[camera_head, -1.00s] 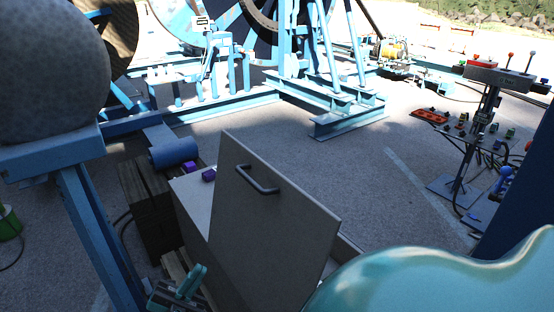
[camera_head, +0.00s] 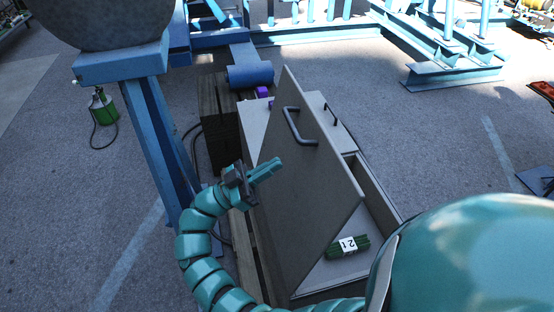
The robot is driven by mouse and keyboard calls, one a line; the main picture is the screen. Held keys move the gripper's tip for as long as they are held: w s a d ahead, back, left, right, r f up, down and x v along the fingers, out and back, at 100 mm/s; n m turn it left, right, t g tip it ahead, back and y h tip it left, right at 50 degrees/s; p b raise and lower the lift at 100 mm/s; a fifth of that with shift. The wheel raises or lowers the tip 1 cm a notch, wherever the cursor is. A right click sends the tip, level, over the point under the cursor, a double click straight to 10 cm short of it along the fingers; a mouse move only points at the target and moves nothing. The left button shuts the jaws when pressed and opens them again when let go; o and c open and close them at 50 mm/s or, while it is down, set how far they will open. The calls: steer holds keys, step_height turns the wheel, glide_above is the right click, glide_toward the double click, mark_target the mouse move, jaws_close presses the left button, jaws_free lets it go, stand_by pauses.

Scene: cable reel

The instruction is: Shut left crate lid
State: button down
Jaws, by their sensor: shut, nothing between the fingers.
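A grey crate lid (camera_head: 305,190) stands raised and steeply tilted, with a dark bar handle (camera_head: 299,127) near its upper end. The crate's open compartment (camera_head: 378,190) shows to the right of the lid. A green bundle with a white label reading 21 (camera_head: 347,246) lies in it. My gripper (camera_head: 276,166) is shut and empty on the left of the lid, below the handle, its fingers pointing right toward the lid's face. I cannot tell whether the fingertips touch the lid.
A second grey panel with a small dark handle (camera_head: 330,114) lies behind the lid. Dark wooden timbers (camera_head: 216,122), a blue roller (camera_head: 250,76) and a blue post (camera_head: 165,130) stand on the left. A green canister (camera_head: 102,106) stands further left. Open paving lies to the right.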

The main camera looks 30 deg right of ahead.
steer(key=s+d+r+p, duration=0.2)
steer(key=d+r+p, duration=0.1)
steer(key=d, duration=0.7)
steer(key=shift+s+p, duration=0.2)
steer(key=shift+p, duration=0.6)
